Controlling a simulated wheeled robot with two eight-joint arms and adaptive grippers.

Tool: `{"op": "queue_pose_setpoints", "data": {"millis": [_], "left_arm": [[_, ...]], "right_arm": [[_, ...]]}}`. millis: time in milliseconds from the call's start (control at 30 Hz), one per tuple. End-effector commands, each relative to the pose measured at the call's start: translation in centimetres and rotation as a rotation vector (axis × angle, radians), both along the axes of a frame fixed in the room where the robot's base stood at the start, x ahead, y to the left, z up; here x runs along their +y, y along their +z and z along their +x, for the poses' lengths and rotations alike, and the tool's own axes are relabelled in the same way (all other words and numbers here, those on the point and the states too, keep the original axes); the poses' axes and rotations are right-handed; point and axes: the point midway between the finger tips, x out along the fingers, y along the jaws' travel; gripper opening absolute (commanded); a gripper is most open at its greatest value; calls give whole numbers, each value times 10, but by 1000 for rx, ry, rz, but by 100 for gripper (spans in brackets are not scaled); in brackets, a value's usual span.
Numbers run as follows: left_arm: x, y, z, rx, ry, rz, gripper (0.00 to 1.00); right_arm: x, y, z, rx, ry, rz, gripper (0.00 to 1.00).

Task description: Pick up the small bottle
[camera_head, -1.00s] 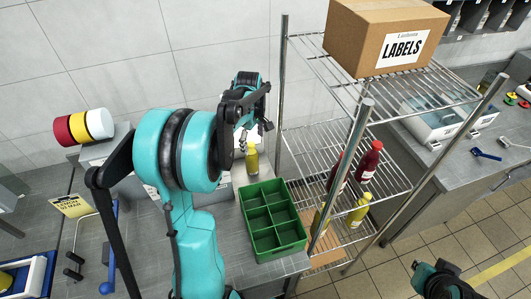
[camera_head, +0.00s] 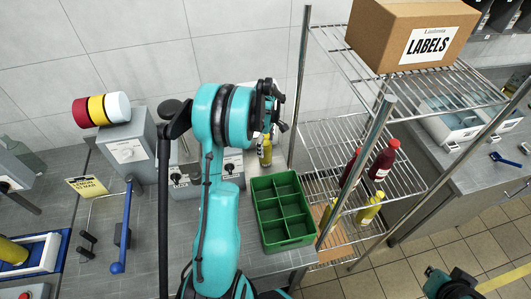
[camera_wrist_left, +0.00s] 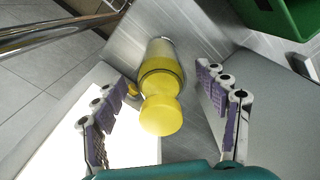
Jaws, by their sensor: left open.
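The small yellow bottle (camera_head: 265,152) stands on the grey counter behind the green divided crate (camera_head: 262,217). In the left wrist view the bottle (camera_wrist_left: 161,70) shows its yellow cap toward the camera. My left gripper (camera_head: 270,125) is at the bottle, partly hidden by its own arm in the head view. In the wrist view its fingers (camera_wrist_left: 168,92) are spread apart on both sides of the bottle. The left finger is close to the bottle; contact is unclear. My right gripper (camera_head: 450,284) is at the lower right edge, and its jaws cannot be made out.
A wire rack (camera_head: 375,135) right of the crate holds red bottles (camera_head: 382,161), yellow bottles (camera_head: 369,209) and a LABELS box (camera_head: 412,36) on top. A grey machine (camera_head: 131,146), with a red, yellow and white cylinder (camera_head: 101,109) on it, and a blue lever (camera_head: 123,230) stand left.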

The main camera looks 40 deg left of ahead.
Motion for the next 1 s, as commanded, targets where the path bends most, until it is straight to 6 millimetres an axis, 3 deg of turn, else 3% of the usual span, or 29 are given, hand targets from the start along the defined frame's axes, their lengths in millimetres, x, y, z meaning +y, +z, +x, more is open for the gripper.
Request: {"op": "queue_pose_setpoints", "data": {"millis": [167, 267, 467, 767, 1000], "left_arm": [[0, 0, 0, 0, 0, 0, 73], [0, 0, 0, 0, 0, 0, 52], [0, 0, 0, 0, 0, 0, 0], [0, 6, 0, 0, 0, 0, 0], [0, 49, 0, 0, 0, 0, 0]], "right_arm": [[0, 0, 0, 0, 0, 0, 0], [0, 0, 0, 0, 0, 0, 0], [0, 0, 0, 0, 0, 0, 0], [0, 2, 0, 0, 0, 0, 0], [0, 11, 0, 0, 0, 0, 0]]}}
